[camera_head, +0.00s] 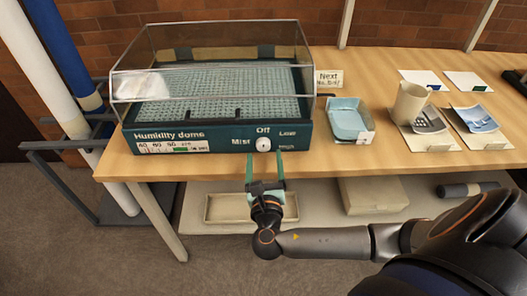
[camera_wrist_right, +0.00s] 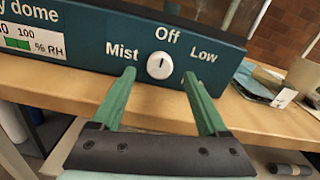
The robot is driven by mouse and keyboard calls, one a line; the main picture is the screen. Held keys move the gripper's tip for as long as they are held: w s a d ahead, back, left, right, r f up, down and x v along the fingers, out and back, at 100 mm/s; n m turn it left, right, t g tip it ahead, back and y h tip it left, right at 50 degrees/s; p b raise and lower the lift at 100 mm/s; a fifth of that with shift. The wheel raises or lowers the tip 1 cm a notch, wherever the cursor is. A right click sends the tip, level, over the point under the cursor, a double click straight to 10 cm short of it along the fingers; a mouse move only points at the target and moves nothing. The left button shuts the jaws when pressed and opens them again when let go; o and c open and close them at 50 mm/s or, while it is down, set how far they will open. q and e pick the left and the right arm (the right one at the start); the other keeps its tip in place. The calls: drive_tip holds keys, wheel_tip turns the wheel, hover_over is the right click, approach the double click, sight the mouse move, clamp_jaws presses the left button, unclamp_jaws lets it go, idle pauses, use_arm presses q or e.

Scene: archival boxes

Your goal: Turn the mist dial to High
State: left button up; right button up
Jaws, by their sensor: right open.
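The mist dial (camera_head: 263,145) is a round white knob on the dark teal front panel of the humidity dome (camera_head: 222,140). In the right wrist view the dial (camera_wrist_right: 160,65) has a short dark mark at its top, towards the word Off. Mist is printed at its left and Low at its right. A further label below Low in the head view is too small to read. My right gripper (camera_head: 265,165) is open, its green fingers just in front of and below the dial, one to each side, not touching it visibly. My left gripper is not in view.
The dome stands on a wooden table (camera_head: 390,80) near its front edge. A lower shelf holds a shallow box (camera_head: 235,207). White and blue rolls stand at left.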

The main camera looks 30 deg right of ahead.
sight(264, 149)
drive_tip(key=shift+x, duration=1.7)
clamp_jaws()
